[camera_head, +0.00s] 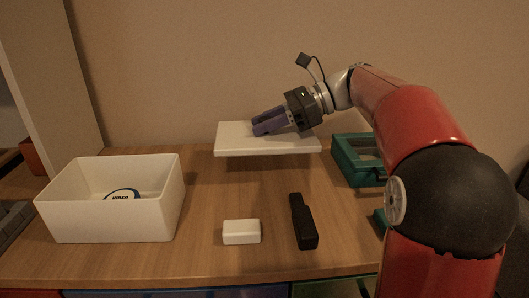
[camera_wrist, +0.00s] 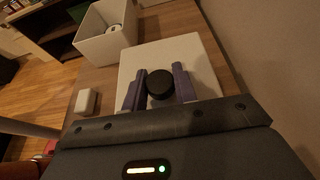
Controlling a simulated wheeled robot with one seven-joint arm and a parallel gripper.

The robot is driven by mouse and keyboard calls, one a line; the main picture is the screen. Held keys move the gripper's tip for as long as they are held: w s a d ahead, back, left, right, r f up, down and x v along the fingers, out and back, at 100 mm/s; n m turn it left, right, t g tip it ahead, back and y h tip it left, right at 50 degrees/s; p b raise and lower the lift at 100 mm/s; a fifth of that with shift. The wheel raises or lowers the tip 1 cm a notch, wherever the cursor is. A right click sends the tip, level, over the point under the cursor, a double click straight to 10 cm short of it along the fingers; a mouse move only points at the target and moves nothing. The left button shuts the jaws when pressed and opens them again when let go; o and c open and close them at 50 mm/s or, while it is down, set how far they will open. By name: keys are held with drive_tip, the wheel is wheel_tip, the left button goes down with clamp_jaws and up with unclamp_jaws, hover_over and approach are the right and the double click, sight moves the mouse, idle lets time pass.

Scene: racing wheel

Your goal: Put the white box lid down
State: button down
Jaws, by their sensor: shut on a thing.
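The white box lid (camera_head: 233,143) is a flat slab at the back middle of the wooden table in the head view. It looks roughly level, with shadow under its front edge; it seems slightly above the tabletop. My gripper (camera_head: 262,123), with purple fingers, reaches over it from the right. In the wrist view the lid (camera_wrist: 194,51) lies beneath the fingers, and a round black knob (camera_wrist: 160,84) on it sits between them. My gripper (camera_wrist: 158,72) is shut on the lid by this knob. The open white box (camera_head: 110,219) stands at the left, with a round labelled item (camera_head: 122,195) inside.
A small white block (camera_head: 241,232) and a black handheld object (camera_head: 303,222) lie on the table in front of the lid. A green case (camera_head: 350,165) stands right of the lid. The wall is close behind. Bare wood (camera_head: 205,200) lies between box and block.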

sight(311, 130)
drive_tip(key=shift+f+b, duration=0.45)
drive_tip(key=shift+f, duration=2.75)
drive_tip(key=shift+f, duration=0.15)
drive_tip(key=c, duration=1.1)
unclamp_jaws()
drive_tip(key=p+v, duration=0.1)
drive_tip(key=v, duration=0.9)
drive_tip(key=shift+w+d+r, duration=0.1)
drive_tip(key=shift+d+r, duration=0.15)
drive_tip(key=shift+d, duration=0.05)
drive_tip(key=shift+d+r, duration=0.25)
drive_tip(key=shift+d, duration=0.4)
